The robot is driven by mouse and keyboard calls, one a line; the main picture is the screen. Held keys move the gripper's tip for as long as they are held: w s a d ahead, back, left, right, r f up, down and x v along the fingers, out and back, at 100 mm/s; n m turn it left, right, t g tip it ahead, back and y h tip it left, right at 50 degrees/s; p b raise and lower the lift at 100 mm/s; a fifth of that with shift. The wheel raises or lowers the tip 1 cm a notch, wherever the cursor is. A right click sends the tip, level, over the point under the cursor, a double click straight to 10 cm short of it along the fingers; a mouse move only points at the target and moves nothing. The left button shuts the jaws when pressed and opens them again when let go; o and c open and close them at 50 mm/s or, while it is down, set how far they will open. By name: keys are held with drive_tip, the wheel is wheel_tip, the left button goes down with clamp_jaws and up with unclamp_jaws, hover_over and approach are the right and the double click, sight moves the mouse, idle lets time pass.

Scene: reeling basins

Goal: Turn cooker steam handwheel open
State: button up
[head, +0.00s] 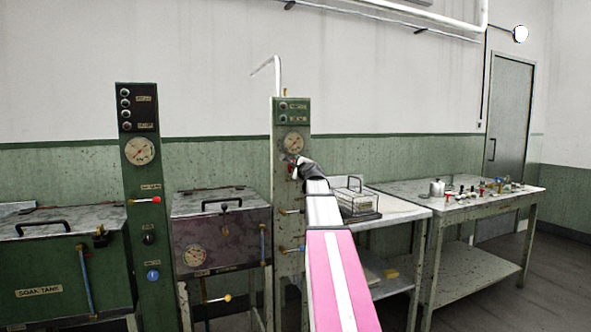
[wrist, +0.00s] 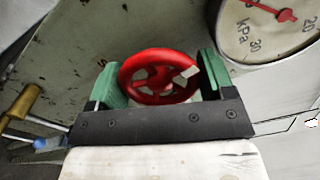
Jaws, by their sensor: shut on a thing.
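The red handwheel (wrist: 150,57) has spokes and one pale mark on its right rim. It sits on the green control column (head: 284,128), below a round gauge (head: 293,142). In the wrist view it lies between the two green fingers of my gripper (wrist: 162,76), one on each side of the rim. My gripper is shut on the wheel. In the head view only a bit of red shows at my gripper (head: 297,166), and my arm hides much there. I cannot tell how far the wheel is turned.
The kPa gauge (wrist: 268,28) is close to the right finger in the wrist view. Lever handles (head: 290,211) stick out lower on the column. A lidded tank (head: 220,235) stands left of it. A wire basket (head: 357,200) is on the bench at right.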

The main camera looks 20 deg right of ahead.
drive_tip(key=n, duration=0.4)
drive_tip(key=shift+n, duration=0.3)
drive_tip(key=n, duration=0.4)
drive_tip(key=shift+n, duration=0.3)
drive_tip(key=n, duration=0.3)
drive_tip(key=shift+n, duration=0.3)
drive_tip(key=n, duration=0.4)
drive_tip(key=shift+n, duration=0.3)
drive_tip(key=n, duration=0.8)
drive_tip(key=shift+f, duration=0.1)
drive_tip(key=n, duration=0.4)
drive_tip(key=shift+n, duration=2.1)
drive_tip(key=shift+s, duration=0.1)
